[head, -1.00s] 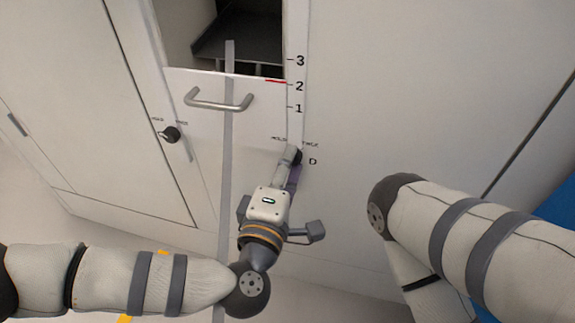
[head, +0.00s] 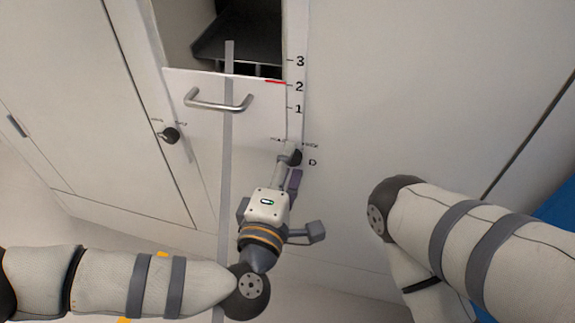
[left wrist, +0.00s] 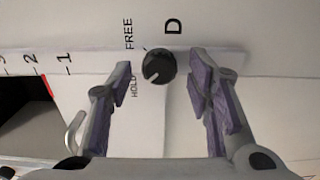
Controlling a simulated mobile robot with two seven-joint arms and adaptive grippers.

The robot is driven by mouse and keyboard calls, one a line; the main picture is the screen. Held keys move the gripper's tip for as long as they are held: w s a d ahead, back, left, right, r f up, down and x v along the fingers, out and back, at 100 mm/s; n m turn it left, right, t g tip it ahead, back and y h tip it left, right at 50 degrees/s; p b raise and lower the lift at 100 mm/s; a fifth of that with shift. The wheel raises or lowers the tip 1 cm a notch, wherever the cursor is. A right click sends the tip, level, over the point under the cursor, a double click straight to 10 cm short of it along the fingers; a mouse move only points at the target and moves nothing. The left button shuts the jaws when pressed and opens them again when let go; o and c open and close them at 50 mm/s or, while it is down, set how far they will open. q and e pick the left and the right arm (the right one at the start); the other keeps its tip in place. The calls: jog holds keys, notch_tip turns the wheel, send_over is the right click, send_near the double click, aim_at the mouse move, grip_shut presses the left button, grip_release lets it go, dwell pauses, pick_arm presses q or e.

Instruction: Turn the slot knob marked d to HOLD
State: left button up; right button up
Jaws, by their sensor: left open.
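The black round slot knob (left wrist: 158,66) beside the letter D sits on the white panel. It also shows in the head view (head: 295,157), partly covered by a finger. In the left wrist view a pale mark on the knob lies at its lower left, on the side of the word HOLD (left wrist: 133,86); the word FREE (left wrist: 128,35) is at the upper left. My left gripper (left wrist: 165,95) is open, its purple-padded fingers on either side of the knob with gaps; it also shows in the head view (head: 289,168). My right gripper is out of view.
A sliding white door with a metal handle (head: 218,103) stands left of the knob, below an opening with a dark shelf (head: 240,42). A scale marked 1 to 3 runs beside it. A second black knob (head: 169,135) is further left.

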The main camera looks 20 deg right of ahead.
pick_arm(q)
jog(key=v, duration=1.2)
